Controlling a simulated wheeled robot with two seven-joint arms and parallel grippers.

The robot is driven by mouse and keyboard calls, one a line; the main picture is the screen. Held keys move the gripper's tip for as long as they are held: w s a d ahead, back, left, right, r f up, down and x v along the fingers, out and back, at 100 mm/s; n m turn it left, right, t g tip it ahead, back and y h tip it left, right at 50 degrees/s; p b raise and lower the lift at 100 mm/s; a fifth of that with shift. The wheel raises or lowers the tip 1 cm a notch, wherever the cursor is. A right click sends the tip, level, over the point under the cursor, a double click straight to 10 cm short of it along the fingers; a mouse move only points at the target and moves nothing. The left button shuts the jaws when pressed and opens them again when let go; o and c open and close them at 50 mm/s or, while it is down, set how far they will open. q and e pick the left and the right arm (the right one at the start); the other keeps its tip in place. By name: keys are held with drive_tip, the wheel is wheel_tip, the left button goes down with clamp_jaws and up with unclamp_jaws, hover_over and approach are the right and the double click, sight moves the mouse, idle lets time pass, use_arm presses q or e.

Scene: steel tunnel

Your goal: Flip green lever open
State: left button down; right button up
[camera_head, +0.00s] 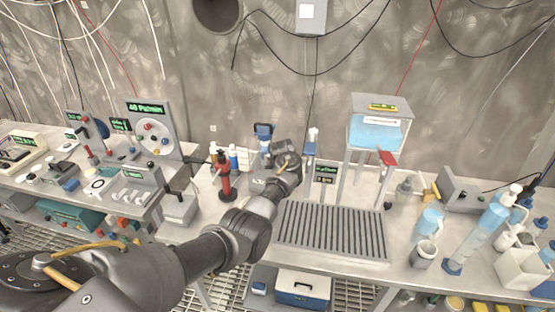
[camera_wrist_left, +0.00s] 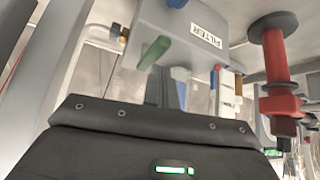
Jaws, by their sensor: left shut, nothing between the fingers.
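The green lever (camera_wrist_left: 154,52) shows in the left wrist view, on the front of a grey box labelled FILTER (camera_wrist_left: 185,35). It sticks out at a slant, down to the left. My left gripper (camera_wrist_left: 168,84) is shut and empty, with its fingers just below the lever in that view. I cannot tell whether they touch it. In the head view my left arm reaches to the middle of the bench, and its wrist (camera_head: 288,160) hides most of the box and the lever. My right gripper is not in view.
A red and black stand (camera_head: 224,175) is left of my wrist; it also shows in the wrist view (camera_wrist_left: 280,75). A ribbed grey drain tray (camera_head: 330,230) lies in front.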

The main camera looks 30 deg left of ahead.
use_arm(q)
drive_tip(key=p+v, duration=0.1)
drive_tip(key=v, duration=0.7)
drive_tip(key=shift+r, duration=0.4)
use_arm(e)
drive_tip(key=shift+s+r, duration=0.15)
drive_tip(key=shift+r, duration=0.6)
use_arm(q)
drive_tip(key=shift+s+f, duration=0.1)
drive_tip(key=shift+s, duration=0.05)
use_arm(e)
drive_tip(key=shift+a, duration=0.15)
